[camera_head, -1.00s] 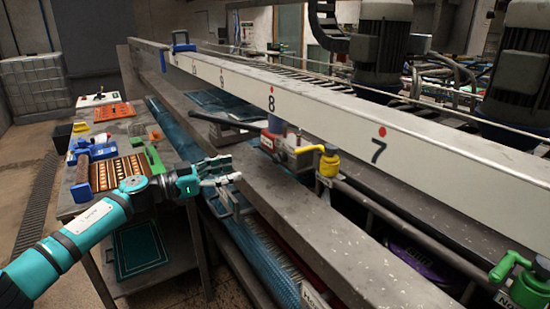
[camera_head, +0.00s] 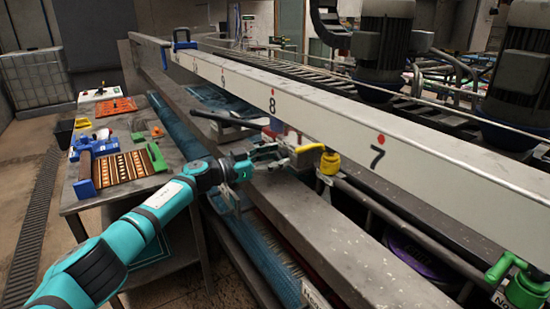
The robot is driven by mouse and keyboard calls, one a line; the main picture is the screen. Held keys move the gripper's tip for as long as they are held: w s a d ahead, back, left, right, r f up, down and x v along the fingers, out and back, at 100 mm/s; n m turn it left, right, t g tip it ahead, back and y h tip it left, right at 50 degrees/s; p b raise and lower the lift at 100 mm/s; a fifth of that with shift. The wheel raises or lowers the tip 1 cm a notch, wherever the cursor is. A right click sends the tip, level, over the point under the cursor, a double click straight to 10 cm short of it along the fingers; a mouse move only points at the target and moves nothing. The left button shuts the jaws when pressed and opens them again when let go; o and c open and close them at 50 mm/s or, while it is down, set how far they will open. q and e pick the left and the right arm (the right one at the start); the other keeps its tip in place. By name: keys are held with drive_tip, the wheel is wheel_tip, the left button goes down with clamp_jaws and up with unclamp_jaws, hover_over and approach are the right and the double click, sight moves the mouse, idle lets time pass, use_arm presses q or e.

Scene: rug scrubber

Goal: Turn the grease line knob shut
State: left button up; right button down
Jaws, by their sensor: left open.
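A yellow valve knob (camera_head: 329,163) sits on a fitting below the white numbered beam, left of the 7. A pale, yellowish handle piece (camera_head: 307,154) reaches left from it. No readable label shows which knob is the grease line one. My left gripper (camera_head: 284,158) is open, its fingers pointing right at the handle piece's left end. Whether the fingers touch or straddle it, I cannot tell. The gripper hides most of the red body behind it. A green valve (camera_head: 522,285) with a partly cut-off tag is at the lower right. My right gripper is not in view.
The white beam (camera_head: 330,126) runs close behind the knob. A grey metal ledge (camera_head: 310,215) lies below the gripper. A side table at left holds a patterned rug sample (camera_head: 121,168), a green-handled tool (camera_head: 157,156) and other tools. Pipes run right of the knob.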

use_arm(q)
clamp_jaws()
drive_tip(key=shift+m, duration=0.8)
drive_tip(key=m, duration=0.7)
drive_tip(key=shift+r+y, duration=0.1)
drive_tip(key=shift+y, duration=0.2)
drive_tip(key=shift+m+b, duration=0.45)
drive_tip(key=shift+m, duration=0.85)
